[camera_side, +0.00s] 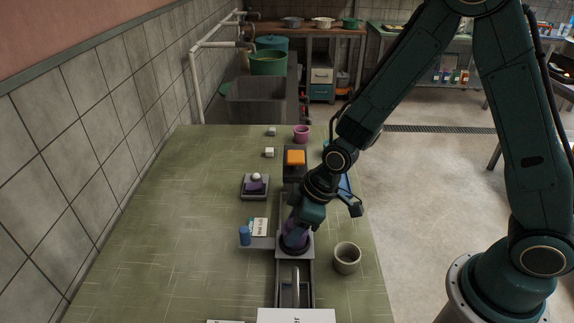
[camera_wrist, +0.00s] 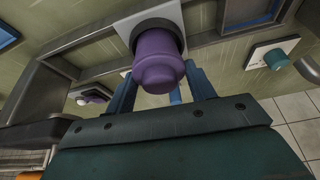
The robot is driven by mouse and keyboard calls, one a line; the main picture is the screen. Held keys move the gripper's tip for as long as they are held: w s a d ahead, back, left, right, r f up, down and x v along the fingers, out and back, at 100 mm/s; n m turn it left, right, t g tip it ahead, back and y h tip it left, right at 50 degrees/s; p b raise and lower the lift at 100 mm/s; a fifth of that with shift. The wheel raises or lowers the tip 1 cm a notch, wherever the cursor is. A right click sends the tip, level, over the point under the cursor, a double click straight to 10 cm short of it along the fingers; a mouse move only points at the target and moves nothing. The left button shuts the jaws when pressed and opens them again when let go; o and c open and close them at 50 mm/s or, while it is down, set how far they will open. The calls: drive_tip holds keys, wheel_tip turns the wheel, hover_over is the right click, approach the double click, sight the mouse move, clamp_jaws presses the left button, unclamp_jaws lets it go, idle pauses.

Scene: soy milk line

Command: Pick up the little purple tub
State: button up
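A small purple tub-like piece (camera_wrist: 158,62) with a rounded, stepped end shows in the wrist view, set in a pale square mount. In the side view a purple piece (camera_side: 294,236) is on the grey fixture, partly hidden by my gripper (camera_side: 301,222). The blue fingers of my gripper (camera_wrist: 160,75) lie on either side of the purple piece in the wrist view. They look apart, and I cannot tell whether either touches it. A pinkish-purple cup (camera_side: 301,134) stands upright near the table's far edge, clear of my gripper.
A grey cup (camera_side: 346,258) stands right of the fixture. The table's left side (camera_side: 165,235) is clear.

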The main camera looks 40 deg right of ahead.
drive_tip(key=c, duration=0.4)
drive_tip(key=shift+r, duration=0.15)
wheel_tip(320, 180, up, 20)
idle(0.8)
idle(0.5)
